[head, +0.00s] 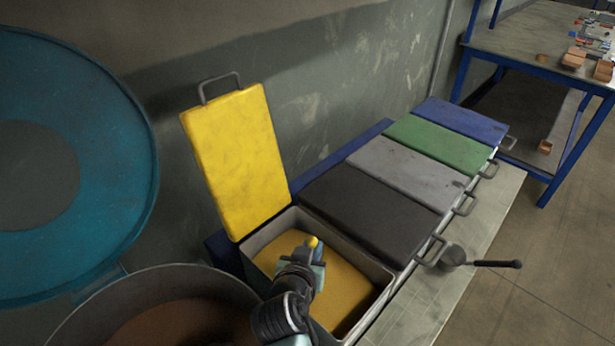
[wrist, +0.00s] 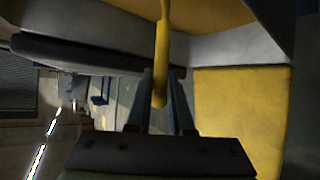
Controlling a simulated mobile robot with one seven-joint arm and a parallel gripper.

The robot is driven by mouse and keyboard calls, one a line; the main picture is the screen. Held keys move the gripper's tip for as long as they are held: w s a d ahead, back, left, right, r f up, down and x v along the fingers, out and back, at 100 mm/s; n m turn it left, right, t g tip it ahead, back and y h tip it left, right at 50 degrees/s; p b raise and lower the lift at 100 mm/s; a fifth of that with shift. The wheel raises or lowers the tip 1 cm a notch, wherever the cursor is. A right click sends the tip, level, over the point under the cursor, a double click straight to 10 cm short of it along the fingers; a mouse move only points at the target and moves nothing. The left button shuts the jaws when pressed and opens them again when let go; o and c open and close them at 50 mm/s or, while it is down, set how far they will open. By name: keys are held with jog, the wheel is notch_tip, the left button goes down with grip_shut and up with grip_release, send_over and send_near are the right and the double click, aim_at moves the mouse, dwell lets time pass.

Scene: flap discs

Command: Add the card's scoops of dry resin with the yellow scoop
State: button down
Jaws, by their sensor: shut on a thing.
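In the head view my gripper (head: 316,262) is over the open bin (head: 268,235), pointing down into it. The bin holds yellow-brown dry resin (head: 345,290), and its yellow lid (head: 236,160) stands raised against the wall. My gripper is shut on the yellow scoop (head: 312,242), of which only a small yellow end shows above the fingers. In the wrist view the scoop's yellow handle (wrist: 162,50) runs up between the fingers (wrist: 163,105). The scoop's bowl is hidden, so I cannot tell whether it holds resin. I see no card.
Black (head: 370,212), grey (head: 408,172), green (head: 438,144) and blue (head: 460,119) lids are shut in a row rightward. A dark scoop (head: 455,256) lies on the ledge. An open drum (head: 150,278) with brown contents and a raised teal lid (head: 125,130) stands at left.

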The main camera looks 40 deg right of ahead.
jog(key=f+t+b, duration=0.1)
jog(key=b, duration=0.2)
jog(key=shift+w+m, duration=0.3)
jog(key=shift+w+f+b, duration=0.15)
jog(key=shift+f+b, duration=0.15)
jog(key=shift+b, duration=0.3)
jog(key=s+b, duration=0.1)
jog(key=m+t+b, duration=0.1)
jog(key=b, duration=0.1)
jog(key=shift+s+f+h, duration=0.3)
jog(key=shift+s, duration=0.05)
jog(key=s+r+m+t+h, duration=0.1)
jog(key=s+r+m+t, duration=0.2)
jog(key=r, duration=0.9)
jog(key=shift+s+d+r+p, duration=0.25)
jog(key=shift+s+p, duration=0.2)
jog(key=shift+s, duration=0.7)
